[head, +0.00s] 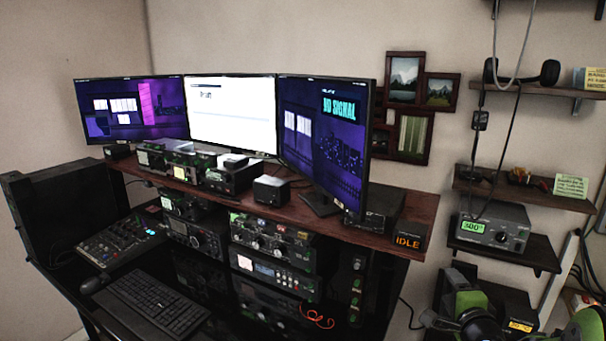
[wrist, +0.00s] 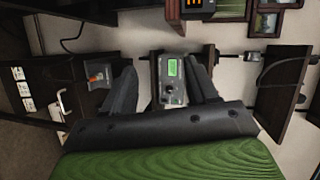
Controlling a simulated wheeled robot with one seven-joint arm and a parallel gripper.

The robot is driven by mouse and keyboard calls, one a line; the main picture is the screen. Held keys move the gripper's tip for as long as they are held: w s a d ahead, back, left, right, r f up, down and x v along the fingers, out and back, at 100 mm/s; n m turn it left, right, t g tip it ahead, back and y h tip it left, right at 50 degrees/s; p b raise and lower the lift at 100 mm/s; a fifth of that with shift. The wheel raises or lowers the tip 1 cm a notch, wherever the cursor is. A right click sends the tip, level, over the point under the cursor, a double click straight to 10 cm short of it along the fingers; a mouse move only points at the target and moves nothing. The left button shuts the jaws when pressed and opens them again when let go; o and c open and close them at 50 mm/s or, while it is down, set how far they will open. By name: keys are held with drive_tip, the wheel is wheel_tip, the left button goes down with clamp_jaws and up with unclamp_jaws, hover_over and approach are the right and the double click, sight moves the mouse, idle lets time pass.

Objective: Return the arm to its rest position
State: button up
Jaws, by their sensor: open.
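My gripper (wrist: 162,68) is open in the wrist view, with its two dark fingers spread and nothing between them. Beyond the fingers, a grey box with a green display and a dark knob (wrist: 172,88) shows in the gap, apart from them. In the head view this box (head: 490,232) sits on a wall shelf at the right, its display reading about 300. Green and black parts of my arm (head: 468,308) show at the bottom right of the head view. The gripper's fingertips cannot be made out there.
Dark wall shelves (head: 524,190) stand near my arm at the right. A wooden desk shelf (head: 415,207) carries three monitors (head: 233,115), and an IDLE display (head: 407,242) sits at its right end. Radio units, a mixer (head: 120,240) and a keyboard (head: 145,303) fill the desk. Cables hang at the right.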

drive_tip(key=s+a+r+n+g+y, duration=0.2)
drive_tip(key=s+a+n, duration=0.35)
drive_tip(key=a, duration=0.25)
drive_tip(key=s+a+r+n+g+y, duration=0.2)
drive_tip(key=s+a+n+g, duration=0.15)
drive_tip(key=a+n, duration=0.4)
drive_tip(key=s+a+n+g+p, duration=0.1)
drive_tip(key=s+a+n+g, duration=0.1)
drive_tip(key=s, duration=0.8)
drive_tip(key=s+a+n+g+h, duration=0.1)
drive_tip(key=s+n, duration=0.3)
drive_tip(key=s, duration=0.7)
drive_tip(key=shift+s+a+f+g+p, duration=0.25)
drive_tip(key=shift+a+g+p, duration=0.1)
drive_tip(key=shift+g, duration=0.4)
drive_tip(key=shift+w, duration=0.1)
